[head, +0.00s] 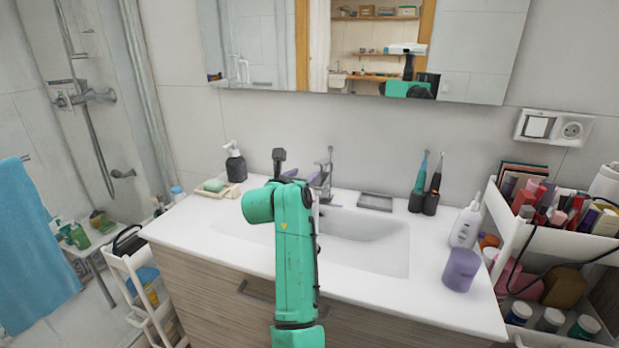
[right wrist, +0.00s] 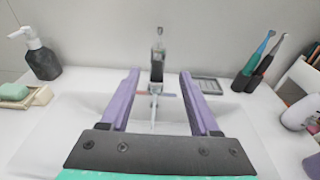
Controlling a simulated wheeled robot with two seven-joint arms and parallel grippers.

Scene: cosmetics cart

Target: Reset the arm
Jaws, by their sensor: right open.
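My right arm is green and reaches over the sink (head: 375,240). Its gripper (head: 303,178) is partly hidden behind the wrist, with purple fingers pointing toward the faucet (head: 328,170). In the right wrist view the gripper (right wrist: 159,76) is open. Its two purple fingers stand apart, with the faucet (right wrist: 157,55) seen between them in the picture. I see nothing held between the fingers. My left gripper is in neither view.
A soap dispenser (head: 235,162) and soap dish (head: 216,189) stand left of the sink. Toothbrushes (head: 427,185), a white bottle (head: 466,225) and a purple cup (head: 461,269) are on the right. A white cart (head: 545,240) with cosmetics stands at far right. The mirror (head: 365,50) hangs behind.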

